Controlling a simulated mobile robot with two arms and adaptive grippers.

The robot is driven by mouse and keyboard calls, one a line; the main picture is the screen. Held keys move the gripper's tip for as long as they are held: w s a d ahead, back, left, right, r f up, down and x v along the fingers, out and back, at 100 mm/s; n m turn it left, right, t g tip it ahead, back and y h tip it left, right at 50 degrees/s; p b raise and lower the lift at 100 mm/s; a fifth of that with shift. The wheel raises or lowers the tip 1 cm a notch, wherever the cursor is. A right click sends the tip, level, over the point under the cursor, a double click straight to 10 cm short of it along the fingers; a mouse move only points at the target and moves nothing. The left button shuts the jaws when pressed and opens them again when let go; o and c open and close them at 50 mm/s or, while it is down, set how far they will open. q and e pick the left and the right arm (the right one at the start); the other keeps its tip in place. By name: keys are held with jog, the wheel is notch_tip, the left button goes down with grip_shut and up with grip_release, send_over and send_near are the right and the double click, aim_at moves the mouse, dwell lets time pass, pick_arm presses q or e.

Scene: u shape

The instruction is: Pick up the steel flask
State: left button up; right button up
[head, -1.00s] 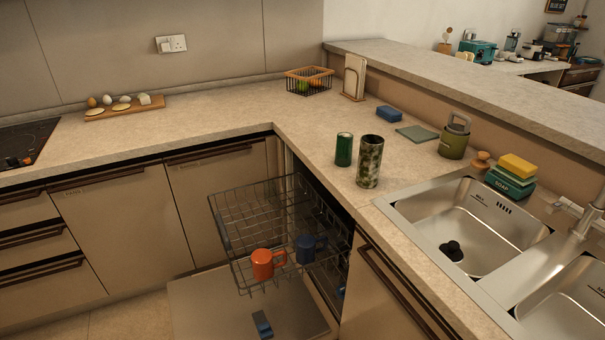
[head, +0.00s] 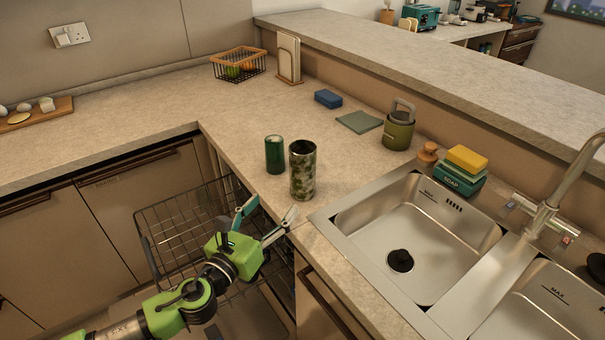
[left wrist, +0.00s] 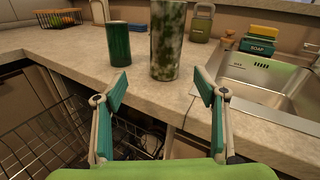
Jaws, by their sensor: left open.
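A tall camouflage-patterned cylinder (head: 303,170) with a metallic rim, which looks like the steel flask, stands upright on the counter near its front edge. It also shows in the left wrist view (left wrist: 167,40), ahead of the fingers. A shorter dark green can (head: 274,155) stands just left of it, and in the left wrist view (left wrist: 119,44) too. My left gripper (head: 272,210) is open and empty, in front of the counter edge and short of the cylinder. Its spread fingers frame the cylinder's lower side in the left wrist view (left wrist: 160,88). My right gripper is out of view.
The open dishwasher rack (head: 175,225) lies below my left arm. A sink (head: 420,235) is to the right. An olive jar with a handle (head: 398,133), a blue sponge (head: 328,98) and a soap box (head: 460,180) stand behind. Counter left of the can is clear.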

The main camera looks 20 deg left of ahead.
aim_at(296, 181)
pick_arm(q)
jog(key=shift+m+h, duration=0.4)
jog(key=shift+m, duration=0.5)
jog(key=x, duration=0.2)
jog(key=p+x, duration=0.1)
jog(key=x, duration=0.2)
jog(key=r+x, duration=0.1)
jog(key=x, duration=0.2)
jog(key=shift+w+d+p, duration=0.1)
jog(key=shift+d+p, duration=0.3)
jog(key=x, duration=0.5)
jog(key=shift+w+f+p, duration=0.1)
jog(key=shift+f+p, duration=0.05)
jog(key=shift+p, duration=0.15)
jog(key=shift+w+f, duration=0.1)
jog(key=shift+w, duration=0.2)
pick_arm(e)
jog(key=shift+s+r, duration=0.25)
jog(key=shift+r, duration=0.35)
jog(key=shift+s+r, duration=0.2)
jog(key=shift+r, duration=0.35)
pick_arm(q)
jog(key=shift+c, duration=0.5)
jog(key=c, duration=1.3)
jog(key=shift+c, duration=1.1)
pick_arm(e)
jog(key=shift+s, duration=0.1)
pick_arm(q)
jog(key=shift+r, duration=0.25)
